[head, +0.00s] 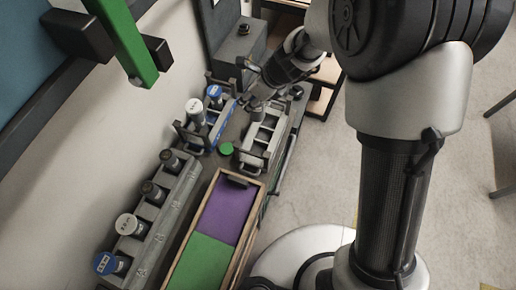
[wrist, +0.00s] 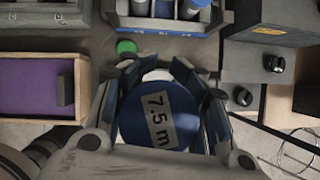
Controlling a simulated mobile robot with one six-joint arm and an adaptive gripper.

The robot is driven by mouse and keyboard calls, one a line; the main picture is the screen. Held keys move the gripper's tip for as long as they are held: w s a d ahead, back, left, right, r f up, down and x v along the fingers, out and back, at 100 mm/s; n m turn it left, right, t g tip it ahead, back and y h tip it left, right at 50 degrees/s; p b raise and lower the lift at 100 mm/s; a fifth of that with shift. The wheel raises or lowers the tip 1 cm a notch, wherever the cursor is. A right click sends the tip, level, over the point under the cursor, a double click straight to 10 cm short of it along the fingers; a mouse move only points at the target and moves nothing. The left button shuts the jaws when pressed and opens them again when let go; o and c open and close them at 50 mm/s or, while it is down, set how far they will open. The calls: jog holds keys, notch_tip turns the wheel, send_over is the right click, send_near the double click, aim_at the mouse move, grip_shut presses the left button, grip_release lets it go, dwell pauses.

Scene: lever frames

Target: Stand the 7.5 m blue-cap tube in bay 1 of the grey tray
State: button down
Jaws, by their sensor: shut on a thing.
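My gripper (head: 252,101) is shut on the 7.5 m blue-cap tube (wrist: 158,115). In the wrist view its blue cap and "7.5 m" label face the camera between the two fingers; its lower part is hidden below the cap. In the head view my gripper is at the far end of the grey tray (head: 247,159), which has several open bays. The tube is hard to make out there, and I cannot tell whether it is inside a bay. The bay numbers are not readable.
A blue rack (wrist: 171,25) with capped tubes stands beside the grey tray. A green disc (head: 227,149) lies near both. A long grey rack (head: 160,229) holds several tubes. A wooden box with purple and green sections (head: 230,209) is in front. A grey knobbed box (head: 238,48) stands behind.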

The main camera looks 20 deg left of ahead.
jog(key=shift+s+d+m+t, duration=0.25)
jog(key=shift+s+m, duration=0.2)
jog(key=shift+m, duration=0.15)
jog(key=shift+s+d+m+t, duration=0.25)
jog(key=shift+s+m, duration=0.15)
jog(key=shift+m, duration=0.2)
jog(key=shift+d+h, duration=0.1)
jog(key=shift+h, duration=0.2)
jog(key=shift+s+f+m, duration=0.1)
jog(key=shift+f+m, duration=0.2)
jog(key=b, duration=1.5)
send_over(248, 140)
jog(key=s+d, duration=0.1)
jog(key=d, duration=0.2)
jog(key=f, duration=1.9)
jog(key=shift+s+a+f, duration=0.15)
jog(key=shift+a+f, duration=0.1)
jog(key=shift+f, duration=0.05)
jog(key=shift+f, duration=0.1)
jog(key=c, duration=1.2)
grip_release()
